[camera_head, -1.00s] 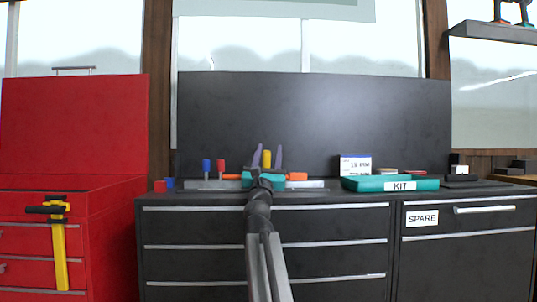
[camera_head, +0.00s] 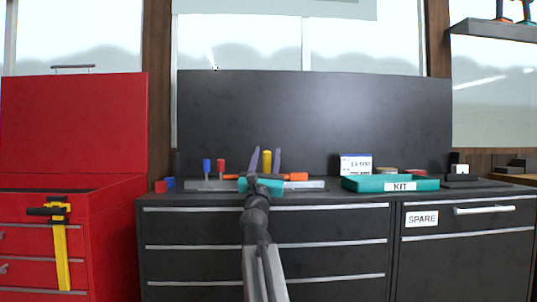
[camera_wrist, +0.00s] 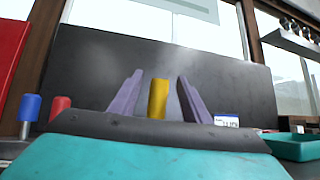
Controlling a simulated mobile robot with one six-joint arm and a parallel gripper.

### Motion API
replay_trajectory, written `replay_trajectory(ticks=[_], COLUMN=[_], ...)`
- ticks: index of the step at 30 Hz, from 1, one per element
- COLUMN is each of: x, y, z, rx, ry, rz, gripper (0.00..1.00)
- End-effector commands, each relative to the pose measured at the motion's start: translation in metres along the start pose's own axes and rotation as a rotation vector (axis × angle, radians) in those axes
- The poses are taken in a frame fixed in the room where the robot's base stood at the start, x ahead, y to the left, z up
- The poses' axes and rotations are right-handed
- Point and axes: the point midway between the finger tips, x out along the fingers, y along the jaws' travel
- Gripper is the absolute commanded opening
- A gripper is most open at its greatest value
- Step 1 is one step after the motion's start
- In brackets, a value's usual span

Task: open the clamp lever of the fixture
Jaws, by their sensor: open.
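My gripper (camera_head: 266,150) is open, with two purple fingers pointing up and away at the middle of the dark workbench. A yellow upright handle (camera_head: 265,161) shows between the fingers. In the wrist view the yellow handle (camera_wrist: 158,98) also stands between the fingers (camera_wrist: 159,76), with gaps on both sides and no contact visible. An orange bar-like part (camera_head: 296,177) lies low to the right of my gripper. Which part is the clamp lever I cannot tell; my gripper's teal body hides the lower part of this area.
Blue (camera_head: 206,166) and red (camera_head: 221,166) handles stand left of my gripper. A teal KIT case (camera_head: 390,184) and a white-blue box (camera_head: 356,165) are to the right. A dark panel (camera_head: 330,115) rises behind. A red cabinet (camera_head: 110,235) with a yellow clamp (camera_head: 61,250) is left.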

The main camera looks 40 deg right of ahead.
Motion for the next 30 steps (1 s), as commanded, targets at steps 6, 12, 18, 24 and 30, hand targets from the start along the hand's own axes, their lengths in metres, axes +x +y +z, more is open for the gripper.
replay_trajectory(ticks=[6,12,18,24,30], x=[-0.016,-0.030,-0.043,-0.057,-0.066], y=[0.001,0.002,0.003,0.004,0.005], z=[0.015,0.026,0.037,0.048,0.055], rx=[0.000,0.000,0.000,-0.001,0.000], ry=[-0.001,0.000,0.000,0.000,0.000], rz=[0.000,0.001,0.001,0.001,0.000], gripper=[0.43,0.43,0.43,0.43,0.43])
